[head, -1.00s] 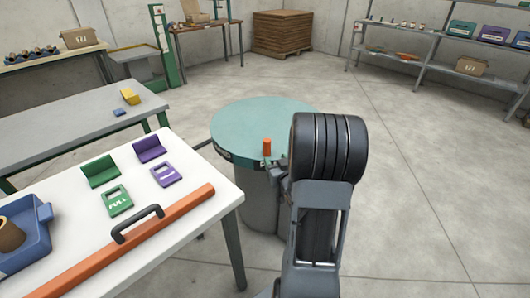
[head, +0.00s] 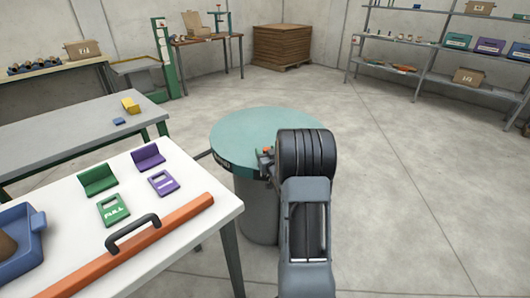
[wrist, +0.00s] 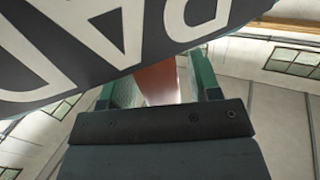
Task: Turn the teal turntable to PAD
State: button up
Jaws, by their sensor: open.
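The teal turntable (head: 250,130) is a round disc on a grey drum, in the middle of the head view. A dark rim band carries pale lettering, too small to read there. In the wrist view the band (wrist: 85,45) fills the upper left and its large white letters read PAD, upside down. An orange peg (head: 266,151) stands at the disc's near edge, partly hidden by my arm. My gripper (wrist: 158,85) is open at that edge, and the orange peg (wrist: 158,80) shows between its two green-padded fingers. I cannot tell whether they touch it.
A white table (head: 60,215) at the left holds green and purple brackets and tags, an orange bar with a black handle (head: 133,232) and a blue bin (head: 20,240). A grey bench (head: 70,130) stands behind it. The floor right of the turntable is clear.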

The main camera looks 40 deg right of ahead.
jog(key=shift+w+d, duration=0.1)
jog(key=shift+w, duration=0.4)
jog(key=shift+c, duration=0.4)
grip_shut()
